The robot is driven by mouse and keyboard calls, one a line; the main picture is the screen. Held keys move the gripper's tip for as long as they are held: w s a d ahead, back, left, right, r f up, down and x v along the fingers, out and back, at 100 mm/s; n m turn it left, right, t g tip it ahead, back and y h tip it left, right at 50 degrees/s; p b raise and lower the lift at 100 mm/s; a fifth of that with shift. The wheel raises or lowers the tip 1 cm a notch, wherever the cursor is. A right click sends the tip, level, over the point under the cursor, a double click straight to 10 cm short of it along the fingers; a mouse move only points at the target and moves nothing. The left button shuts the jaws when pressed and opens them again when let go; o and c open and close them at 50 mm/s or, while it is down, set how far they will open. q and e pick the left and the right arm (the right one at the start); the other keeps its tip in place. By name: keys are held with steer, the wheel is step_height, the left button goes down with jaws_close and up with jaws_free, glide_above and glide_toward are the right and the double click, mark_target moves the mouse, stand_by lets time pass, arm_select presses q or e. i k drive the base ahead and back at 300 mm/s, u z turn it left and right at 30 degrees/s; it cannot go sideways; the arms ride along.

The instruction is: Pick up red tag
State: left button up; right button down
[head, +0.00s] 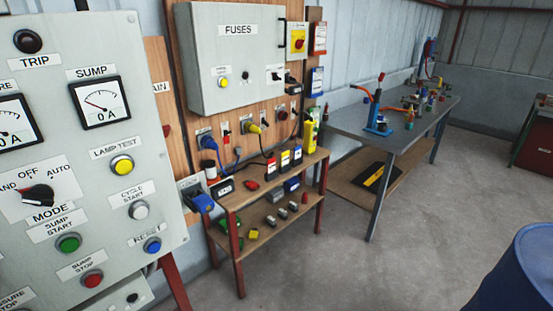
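A small red item (252,185), which may be the red tag, lies on the top shelf of the low wooden stand. It is too small to make out its exact shape. A red-edged card (318,38) hangs on the wall board to the right of the fuse box, with a blue-edged card (316,82) below it. I cannot tell which of these red things is the tag. Neither of my grippers is in view.
The wooden stand (240,200) holds several small boxes and parts. A grey control panel (110,215) fills the left. The fuse box (235,60) hangs behind. A grey workbench (385,135) and blue drum (520,275) stand right. The concrete floor (390,265) between is clear.

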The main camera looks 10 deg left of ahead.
mark_target(271, 162)
steer(key=i, duration=1.1)
steer(key=z, duration=0.85)
steer(key=i, duration=2.6)
steer(key=u, duration=1.95)
